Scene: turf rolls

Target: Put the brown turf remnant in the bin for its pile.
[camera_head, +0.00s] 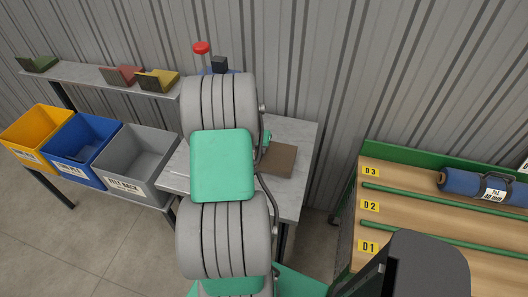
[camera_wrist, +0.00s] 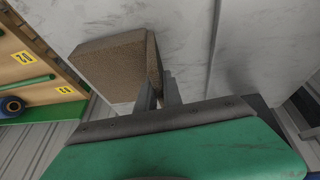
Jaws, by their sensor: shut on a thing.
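The brown turf remnant (camera_head: 278,160) is at the right part of the grey table, partly hidden behind my arm in the head view. In the wrist view the remnant (camera_wrist: 112,66) shows a broad brown face and a thin upright edge. My gripper (camera_wrist: 160,92) is shut on that thin edge. In the head view my arm hides the fingers. Three bins stand in a row at the left: a yellow bin (camera_head: 16,143), a blue bin (camera_head: 60,153) and a grey bin (camera_head: 112,178). The grey bin's label seems to read FELT BACK; the other labels are too small to read.
A shelf (camera_head: 95,74) above the bins holds green (camera_head: 38,63), red (camera_head: 120,75) and yellow (camera_head: 158,79) pieces. A red button (camera_head: 201,47) stands behind my arm. At the right, a wooden rack (camera_head: 400,212) marked D1 to D3 holds a blue roll (camera_head: 462,184).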

